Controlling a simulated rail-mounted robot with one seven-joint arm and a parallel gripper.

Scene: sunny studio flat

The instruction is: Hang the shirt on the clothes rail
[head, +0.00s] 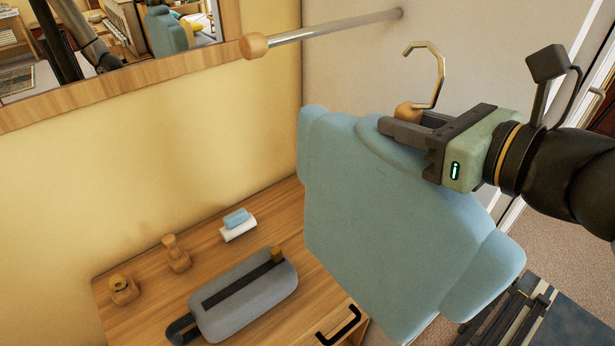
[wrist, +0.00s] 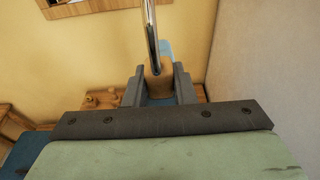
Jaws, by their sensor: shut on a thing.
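The light blue shirt (head: 390,215) hangs from my gripper in the head view, over the right side of the dresser. My gripper (head: 393,127) is shut on the wooden neck of the shirt's hanger, just below its metal hook (head: 437,75). The hook points up and its bend is empty. The clothes rail (head: 335,31) is a metal rod with a wooden knob at its near end, fixed to the grey wall. The hook is below and to the right of the rail, apart from it. In the wrist view the hook's shaft (wrist: 151,40) rises between the fingers (wrist: 158,90).
A wooden dresser (head: 140,270) stands below, with a grey pouch (head: 243,295), small wooden items (head: 175,253) and a blue-and-white stack (head: 238,225) on it. A wood-framed mirror (head: 110,92) hangs on the yellow wall left of the rail. A dark rack or bench (head: 520,315) is at lower right.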

